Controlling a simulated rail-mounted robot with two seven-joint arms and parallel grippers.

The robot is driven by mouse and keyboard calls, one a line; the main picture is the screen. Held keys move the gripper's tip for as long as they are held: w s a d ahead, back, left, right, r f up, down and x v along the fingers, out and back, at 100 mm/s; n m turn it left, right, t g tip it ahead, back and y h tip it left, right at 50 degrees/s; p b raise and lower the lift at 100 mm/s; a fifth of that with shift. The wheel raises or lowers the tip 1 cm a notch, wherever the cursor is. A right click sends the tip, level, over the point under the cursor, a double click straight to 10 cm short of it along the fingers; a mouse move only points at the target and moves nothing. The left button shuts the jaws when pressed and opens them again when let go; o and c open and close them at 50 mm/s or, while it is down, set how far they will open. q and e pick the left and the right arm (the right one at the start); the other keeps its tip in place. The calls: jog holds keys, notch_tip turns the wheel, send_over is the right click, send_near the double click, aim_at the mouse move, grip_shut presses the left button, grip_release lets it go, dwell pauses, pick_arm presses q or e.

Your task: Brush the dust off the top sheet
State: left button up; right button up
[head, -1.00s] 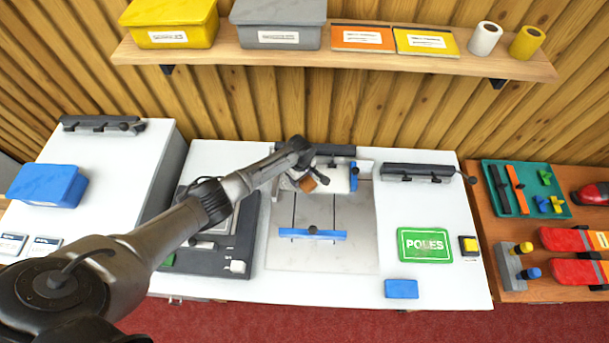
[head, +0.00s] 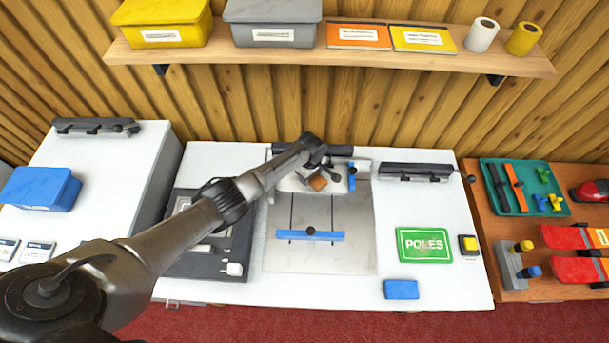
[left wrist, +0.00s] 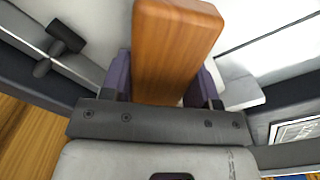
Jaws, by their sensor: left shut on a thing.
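My left gripper (head: 316,172) is over the back of the grey board (head: 345,253) in the middle of the bench. It is shut on a brown wooden block-like handle, probably the brush (head: 318,183). In the left wrist view the wooden handle (left wrist: 175,50) sits between two purple-grey finger pads; its bristles are hidden. A white sheet-like piece (head: 337,186) lies under the gripper at the back of the board, partly covered by the arm. I cannot make out dust on it or whether the brush touches it. My right gripper is not in view.
A blue bar (head: 310,235) crosses the board, and a small blue stop (head: 351,177) stands at its back right. A dark clamp bar (head: 415,171), a green POLES sign (head: 424,245) and a blue block (head: 401,289) are to the right. A shelf (head: 400,62) hangs above the back.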

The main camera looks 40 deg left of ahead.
pick_arm(q)
jog(key=shift+w+d, duration=0.15)
jog(key=shift+d, duration=0.15)
jog(key=shift+w+d+b, duration=0.45)
jog(key=shift+w+d, duration=0.1)
jog(key=shift+d, duration=0.15)
jog(key=shift+d, duration=0.1)
jog(key=shift+w+d+f+b, duration=0.15)
jog(key=shift+w+d+b, duration=0.8)
jog(key=shift+d, duration=0.25)
